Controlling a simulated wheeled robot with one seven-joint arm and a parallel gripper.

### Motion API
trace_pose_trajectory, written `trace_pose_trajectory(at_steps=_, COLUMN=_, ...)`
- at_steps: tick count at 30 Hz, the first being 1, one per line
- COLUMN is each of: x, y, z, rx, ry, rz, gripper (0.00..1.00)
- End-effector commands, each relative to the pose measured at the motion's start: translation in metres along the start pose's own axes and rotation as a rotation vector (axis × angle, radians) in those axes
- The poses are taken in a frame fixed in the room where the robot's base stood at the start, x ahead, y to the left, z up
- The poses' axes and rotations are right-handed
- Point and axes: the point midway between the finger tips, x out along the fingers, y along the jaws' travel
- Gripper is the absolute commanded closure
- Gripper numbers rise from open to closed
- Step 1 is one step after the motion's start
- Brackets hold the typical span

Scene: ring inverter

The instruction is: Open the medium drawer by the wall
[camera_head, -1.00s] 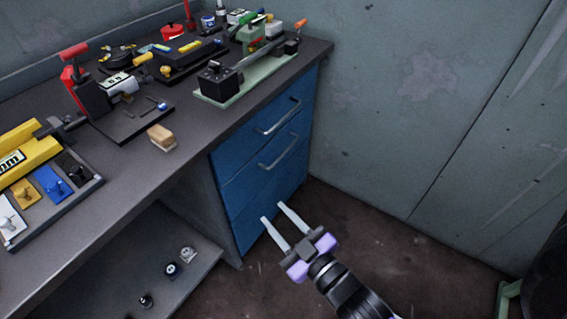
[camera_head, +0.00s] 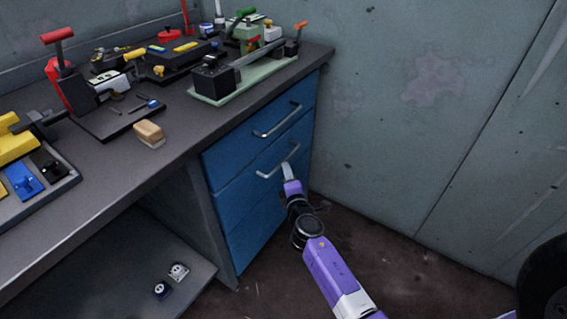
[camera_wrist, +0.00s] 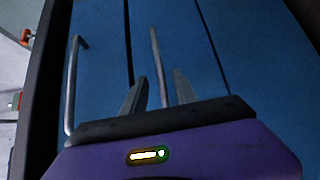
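The medium drawer (camera_head: 235,195) is the blue middle front of the cabinet by the wall, and it looks closed. Its grey bar handle (camera_head: 268,174) also shows in the wrist view (camera_wrist: 155,50). My gripper (camera_head: 287,168) is at the right part of this handle. In the wrist view my gripper (camera_wrist: 160,92) is open, and the handle bar runs between its two fingers with a gap on each side. I cannot tell how deep the bar sits between them. The lower end of the handle is hidden by my gripper in the wrist view.
The top drawer handle (camera_head: 277,124) is just above; it also shows in the wrist view (camera_wrist: 72,90). The workbench (camera_head: 120,170) carries several tools and a wooden block (camera_head: 149,133). The wall (camera_head: 400,120) stands close to the right. Floor in front is clear.

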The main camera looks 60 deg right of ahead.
Motion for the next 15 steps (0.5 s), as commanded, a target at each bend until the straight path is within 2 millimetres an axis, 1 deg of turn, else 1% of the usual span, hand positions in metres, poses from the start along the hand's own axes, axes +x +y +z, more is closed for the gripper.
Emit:
trace_pose_trajectory(at_steps=9, x=0.046, y=0.0, z=-0.001, rx=0.002, ry=0.002, rz=0.003, gripper=0.66)
trace_pose_trajectory(at_steps=15, x=0.067, y=0.0, z=-0.001, rx=0.004, ry=0.003, rz=0.002, gripper=0.66)
